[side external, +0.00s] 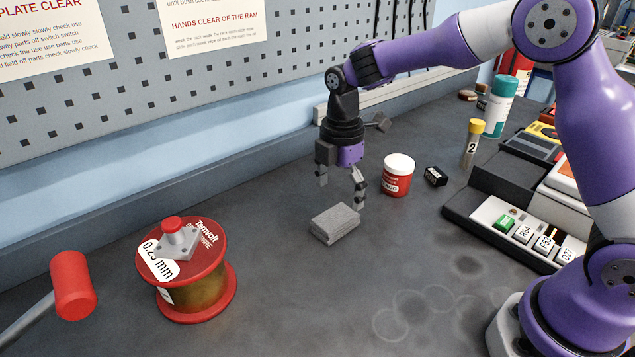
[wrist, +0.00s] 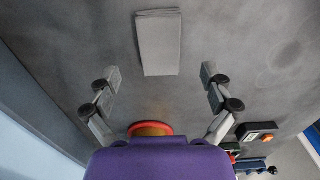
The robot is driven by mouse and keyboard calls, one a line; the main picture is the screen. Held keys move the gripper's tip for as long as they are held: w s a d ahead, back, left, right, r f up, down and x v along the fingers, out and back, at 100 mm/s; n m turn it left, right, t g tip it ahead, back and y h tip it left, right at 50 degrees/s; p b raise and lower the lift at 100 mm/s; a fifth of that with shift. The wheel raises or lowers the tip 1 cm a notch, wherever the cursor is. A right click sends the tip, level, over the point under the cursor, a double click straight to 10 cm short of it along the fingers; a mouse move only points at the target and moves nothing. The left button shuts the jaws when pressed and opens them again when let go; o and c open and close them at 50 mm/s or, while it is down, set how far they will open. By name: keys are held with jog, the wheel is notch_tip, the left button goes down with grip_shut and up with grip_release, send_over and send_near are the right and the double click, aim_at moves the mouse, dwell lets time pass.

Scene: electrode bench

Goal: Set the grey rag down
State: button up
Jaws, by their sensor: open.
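The grey rag (side external: 335,223) is a folded block lying flat on the dark bench, near the middle of the side external view. In the wrist view the rag (wrist: 159,43) lies beyond my fingertips, between their lines. My gripper (side external: 341,192) is open and empty. It hangs above the bench, just behind the rag in the side view, with a clear gap between its fingers. Its two fingers also show spread apart in the wrist view (wrist: 161,76). Neither finger visibly touches the rag.
A red jar with a white lid (side external: 397,175) and a small black box (side external: 436,176) stand right of my gripper. A wire spool (side external: 190,275) stands at the front left. A keyed device (side external: 510,222) lies at the right. The bench in front of the rag is clear.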

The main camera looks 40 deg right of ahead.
aim_at(339, 216)
jog(key=s+d+r+m+t, duration=0.2)
jog(key=s+r+m, duration=0.4)
jog(key=r, duration=0.6)
jog(key=s+d+f+m+t, duration=0.1)
jog(key=s+m+t, duration=0.2)
jog(key=s+m, duration=0.7)
jog(key=shift+s+d+m+t, duration=0.25)
jog(key=shift+m+t, duration=0.05)
jog(key=shift+m, duration=0.7)
